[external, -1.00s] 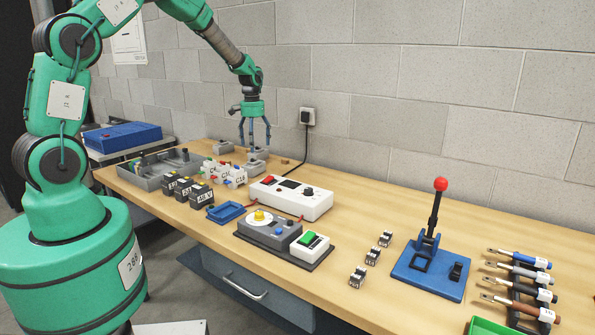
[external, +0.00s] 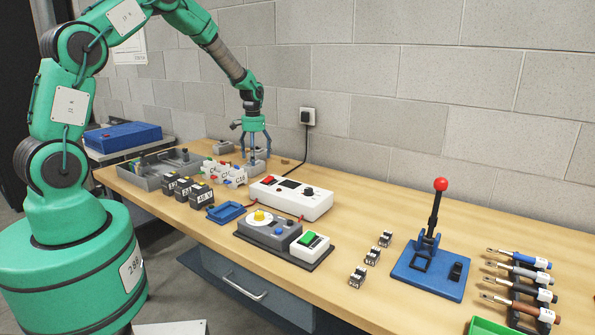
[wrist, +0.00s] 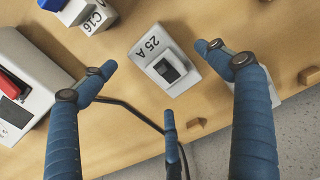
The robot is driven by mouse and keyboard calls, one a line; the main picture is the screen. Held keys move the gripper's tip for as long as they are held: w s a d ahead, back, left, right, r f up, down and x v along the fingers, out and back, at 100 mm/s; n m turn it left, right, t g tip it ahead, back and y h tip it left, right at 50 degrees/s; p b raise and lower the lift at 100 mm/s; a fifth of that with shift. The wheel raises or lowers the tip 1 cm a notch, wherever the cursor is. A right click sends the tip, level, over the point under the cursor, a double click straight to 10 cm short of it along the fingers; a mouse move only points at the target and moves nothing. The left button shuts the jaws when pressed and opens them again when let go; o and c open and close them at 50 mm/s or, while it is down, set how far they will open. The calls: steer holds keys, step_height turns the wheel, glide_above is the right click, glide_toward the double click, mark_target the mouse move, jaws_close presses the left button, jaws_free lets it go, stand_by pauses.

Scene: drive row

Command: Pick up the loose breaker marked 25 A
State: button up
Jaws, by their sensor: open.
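The loose breaker marked 25 A (wrist: 150,48) lies on the wooden bench in the wrist view, a pale block with a dark switch and its label at the upper left. My gripper (wrist: 160,68) is open, with blue fingers on the left and right of the breaker and a third finger below it in the picture. No finger visibly grips it. In the external view my gripper (external: 254,156) points down over a grey block (external: 257,167) near the back of the bench; its label cannot be read there.
White blocks (external: 225,174), one marked C16 in the wrist view (wrist: 92,17), stand close by. A white box with a red switch (external: 291,197) is to the right, its cable (wrist: 130,106) running near the breaker. Another grey block (external: 222,147) stands behind. The wall is close.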

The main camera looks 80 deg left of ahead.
mark_target(256, 158)
steer(key=shift+w+f+b, duration=0.1)
steer(key=shift+f+b, duration=0.3)
steer(key=shift+f, duration=1.6)
steer(key=c, duration=1.6)
